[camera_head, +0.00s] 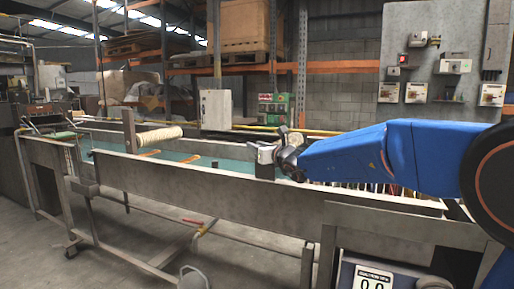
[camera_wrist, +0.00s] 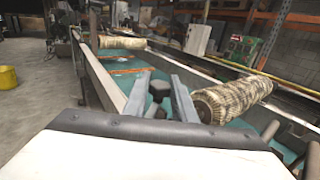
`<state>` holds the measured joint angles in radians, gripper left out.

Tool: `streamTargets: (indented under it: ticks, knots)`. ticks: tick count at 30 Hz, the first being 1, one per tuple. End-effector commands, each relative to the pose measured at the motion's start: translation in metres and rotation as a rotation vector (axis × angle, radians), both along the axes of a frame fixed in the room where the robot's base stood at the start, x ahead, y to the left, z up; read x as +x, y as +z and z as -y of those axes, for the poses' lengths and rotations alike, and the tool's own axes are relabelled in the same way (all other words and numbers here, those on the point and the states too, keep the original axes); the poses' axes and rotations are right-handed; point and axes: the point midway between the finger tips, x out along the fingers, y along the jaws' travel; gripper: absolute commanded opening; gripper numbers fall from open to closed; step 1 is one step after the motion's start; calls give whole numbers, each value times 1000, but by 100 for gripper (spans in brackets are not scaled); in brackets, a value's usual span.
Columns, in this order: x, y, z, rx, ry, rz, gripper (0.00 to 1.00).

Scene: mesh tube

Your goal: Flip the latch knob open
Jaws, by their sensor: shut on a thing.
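The dark latch knob (camera_wrist: 159,89) shows between the two grey fingers of my gripper (camera_wrist: 160,92) in the wrist view. The fingers are closed on it, one at each side. In the head view my gripper (camera_head: 277,154) reaches in from the right on my blue arm, at the near rail of the long trough. There a small pale and dark fitting (camera_head: 265,155) stands on the rail, and the knob itself is too small to make out. The knob's lower part is hidden behind the gripper body in the wrist view.
A bristly roller (camera_wrist: 232,97) lies just right of the fingers; another roller (camera_wrist: 122,42) lies farther along the trough. The trough has a green bed (camera_head: 178,156) and metal side rails (camera_head: 190,178). A yellow bucket (camera_wrist: 8,78) stands on the floor at left.

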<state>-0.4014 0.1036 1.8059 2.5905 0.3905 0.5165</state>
Motion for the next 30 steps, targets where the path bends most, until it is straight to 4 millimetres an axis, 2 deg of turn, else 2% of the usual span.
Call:
streamTargets:
  ticks: [24,25,27,30]
  knots:
    - [0,2,0,2,-43,3,2]
    - [0,2,0,2,-43,3,29]
    - [0,2,0,2,-43,3,43]
    - [0,1,0,2,-43,3,43]
